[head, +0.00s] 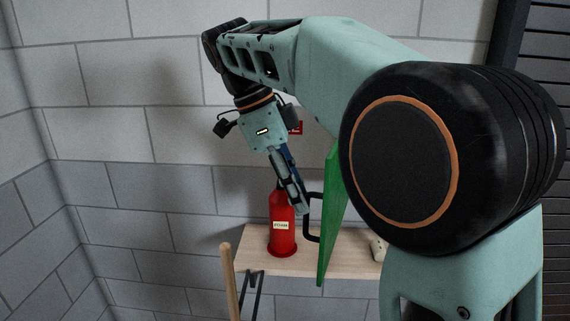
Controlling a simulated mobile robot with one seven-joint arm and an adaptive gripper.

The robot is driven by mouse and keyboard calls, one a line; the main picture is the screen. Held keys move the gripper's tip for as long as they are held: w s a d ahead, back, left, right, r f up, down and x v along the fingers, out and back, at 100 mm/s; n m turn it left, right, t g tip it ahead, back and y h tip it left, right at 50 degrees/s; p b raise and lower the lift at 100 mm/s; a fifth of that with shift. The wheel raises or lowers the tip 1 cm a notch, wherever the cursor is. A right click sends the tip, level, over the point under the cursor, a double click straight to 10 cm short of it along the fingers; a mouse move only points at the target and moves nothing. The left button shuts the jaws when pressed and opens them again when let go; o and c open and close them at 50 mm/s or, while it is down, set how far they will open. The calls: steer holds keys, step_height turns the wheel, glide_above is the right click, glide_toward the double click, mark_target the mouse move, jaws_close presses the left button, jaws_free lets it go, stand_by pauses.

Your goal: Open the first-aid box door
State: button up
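The green door (331,225) of the first-aid box stands nearly edge-on to the head camera, above the front of a wooden shelf. A black bar handle (307,225) sticks out from its left side. The box body is not visible; my arm covers the area to the right of the door. My gripper (301,208) points down and slightly right, with its fingertips beside the upper part of the handle. I cannot tell whether the fingers touch the handle or are closed around it.
A red fire extinguisher (282,222) labelled FOAM stands on the wooden shelf (257,262), close behind or beside my fingers. A small pale object (378,249) lies at the shelf's right. A wooden pole (230,283) stands at the front left. Block walls surround the corner.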

steer(key=v, duration=0.5)
steer(key=shift+a+r, duration=0.2)
steer(key=shift+r, duration=0.15)
steer(key=shift+r, duration=0.1)
steer(key=shift+v, duration=0.8)
